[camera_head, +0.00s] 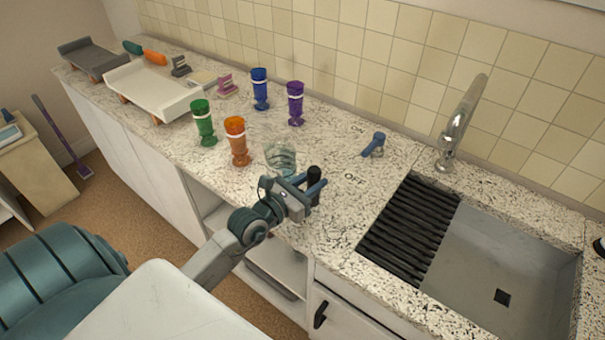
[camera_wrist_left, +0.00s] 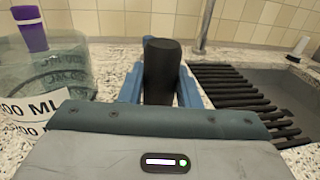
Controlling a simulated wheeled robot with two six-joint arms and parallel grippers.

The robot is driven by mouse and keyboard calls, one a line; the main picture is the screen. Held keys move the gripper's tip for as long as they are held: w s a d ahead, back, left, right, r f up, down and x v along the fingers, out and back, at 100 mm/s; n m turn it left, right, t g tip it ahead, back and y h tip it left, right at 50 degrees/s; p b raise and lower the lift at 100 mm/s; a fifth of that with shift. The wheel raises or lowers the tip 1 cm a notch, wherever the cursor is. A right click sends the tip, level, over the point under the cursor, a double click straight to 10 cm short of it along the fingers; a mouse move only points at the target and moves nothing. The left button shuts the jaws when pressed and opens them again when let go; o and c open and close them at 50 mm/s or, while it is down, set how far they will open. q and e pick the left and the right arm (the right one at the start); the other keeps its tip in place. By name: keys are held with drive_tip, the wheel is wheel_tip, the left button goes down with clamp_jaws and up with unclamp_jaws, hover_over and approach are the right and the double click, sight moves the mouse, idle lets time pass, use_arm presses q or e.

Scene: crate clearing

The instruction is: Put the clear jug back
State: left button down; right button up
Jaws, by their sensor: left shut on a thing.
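The clear jug (camera_head: 281,156) stands upright at the counter's front edge, just left of my left gripper (camera_head: 312,186). In the left wrist view the jug (camera_wrist_left: 48,72) is at the left, with a white label ending in "ML". My left gripper is shut on a black upright handle (camera_head: 314,173), which also shows between the blue fingers in the left wrist view (camera_wrist_left: 162,68). The join between handle and jug is hidden by my gripper. I cannot tell whether the jug's base touches the counter. My right gripper is not in view.
Orange (camera_head: 237,142), green (camera_head: 203,124), blue (camera_head: 260,90) and purple (camera_head: 295,104) cups stand behind and left of the jug. A blue lever (camera_head: 374,145) and the sink (camera_head: 515,275) with its black rack (camera_head: 410,230) are at the right. A white tray (camera_head: 145,88) is far left.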

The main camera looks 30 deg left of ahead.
use_arm(q)
drive_tip(key=w+a+f+b, duration=0.2)
drive_tip(key=a, duration=0.1)
drive_tip(key=w+a+f+b, duration=0.1)
drive_tip(key=shift+w+a+f, duration=0.15)
drive_tip(key=shift+a+f, duration=0.1)
drive_tip(key=shift+a, duration=0.1)
drive_tip(key=shift+f+b, duration=0.25)
drive_tip(key=shift+b, duration=0.1)
drive_tip(key=shift+f, duration=0.2)
drive_tip(key=c, duration=1.1)
unclamp_jaws()
drive_tip(key=shift+r, duration=0.1)
